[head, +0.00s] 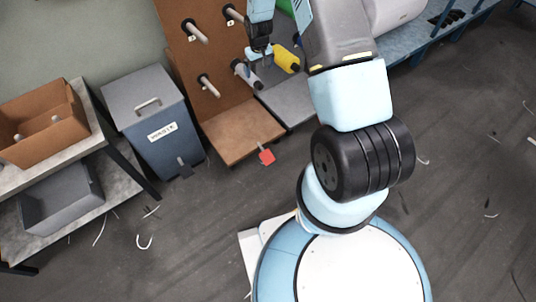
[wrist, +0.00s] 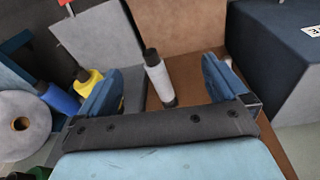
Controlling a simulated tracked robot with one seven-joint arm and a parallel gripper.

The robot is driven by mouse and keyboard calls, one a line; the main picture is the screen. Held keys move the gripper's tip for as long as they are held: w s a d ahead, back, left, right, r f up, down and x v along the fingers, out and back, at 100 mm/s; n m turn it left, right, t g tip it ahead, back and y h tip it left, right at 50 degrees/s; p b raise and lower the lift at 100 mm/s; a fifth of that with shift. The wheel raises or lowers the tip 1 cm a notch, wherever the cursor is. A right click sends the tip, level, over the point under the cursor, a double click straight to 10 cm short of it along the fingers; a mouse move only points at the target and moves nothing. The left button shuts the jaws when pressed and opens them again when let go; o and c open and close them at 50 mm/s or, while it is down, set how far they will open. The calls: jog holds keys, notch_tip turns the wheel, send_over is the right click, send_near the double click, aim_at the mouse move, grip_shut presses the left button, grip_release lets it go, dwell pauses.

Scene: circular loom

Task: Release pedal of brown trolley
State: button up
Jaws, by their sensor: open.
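The brown trolley (head: 238,128) stands in the middle of the head view, with a tall pegged back panel and a flat base. Its red pedal (head: 266,155) sticks out low at the front edge of the base. My gripper (head: 261,58) is high near the panel's right side, well above and behind the pedal. In the wrist view my gripper (wrist: 160,88) is open, with a white spool (wrist: 158,80) showing between its fingers; I cannot tell whether they touch. The brown trolley's base (wrist: 182,28) shows beyond it. This trolley's pedal is not in the wrist view.
A grey trolley (head: 287,101) with a yellow spool (head: 286,59) adjoins on the right; a red piece (wrist: 65,4) shows at its edge. A lidded waste bin (head: 155,110) with a dark pedal stands left. Shelves with boxes stand farther left. The front floor is open, with scattered scraps.

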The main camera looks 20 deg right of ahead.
jog(key=s+f+g, duration=0.1)
jog(key=s+f, duration=0.2)
jog(key=f, duration=1.6)
jog(key=n, duration=0.1)
send_over(267, 156)
notch_tip(267, 156, down, 18)
jog(key=f, duration=0.1)
jog(key=shift+g, duration=0.4)
notch_tip(267, 156, down, 13)
jog(key=shift+s+r, duration=0.1)
jog(key=shift+r, duration=0.05)
jog(key=shift+c, duration=0.4)
jog(key=c, duration=1.4)
jog(key=shift+c, duration=0.2)
